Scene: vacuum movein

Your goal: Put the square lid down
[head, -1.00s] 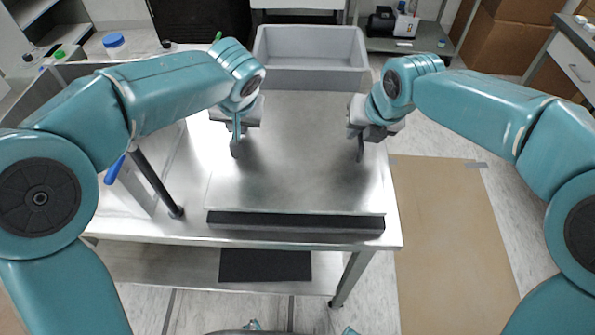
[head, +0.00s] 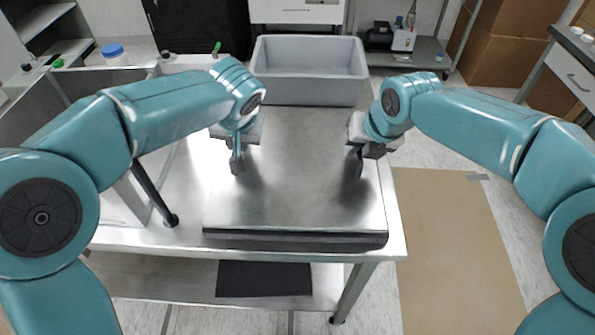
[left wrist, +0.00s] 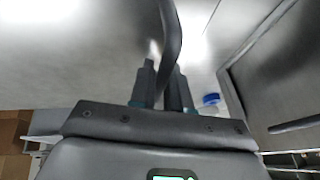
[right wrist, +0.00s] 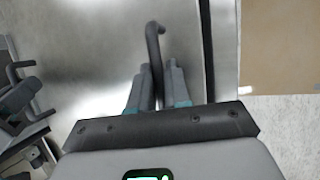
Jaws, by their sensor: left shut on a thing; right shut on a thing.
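The square lid (head: 300,190) is a flat brushed-metal plate lying level over a black base (head: 300,244) on the metal table. Only a thin dark band of the base shows under the lid's front edge; I cannot tell whether they fully touch. My left gripper (head: 237,155) is shut on the lid's left handle, a dark curved bar (left wrist: 172,45) between its fingers in the left wrist view. My right gripper (head: 358,158) is shut on the right handle, a dark bent bar (right wrist: 154,50) in the right wrist view.
A grey bin (head: 310,92) stands behind the lid. A metal sink-like enclosure (head: 55,110) and a blue-capped container (head: 114,54) are at the left. A black mat (head: 264,279) lies on the lower shelf. Tan board (head: 450,240) covers floor at the right.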

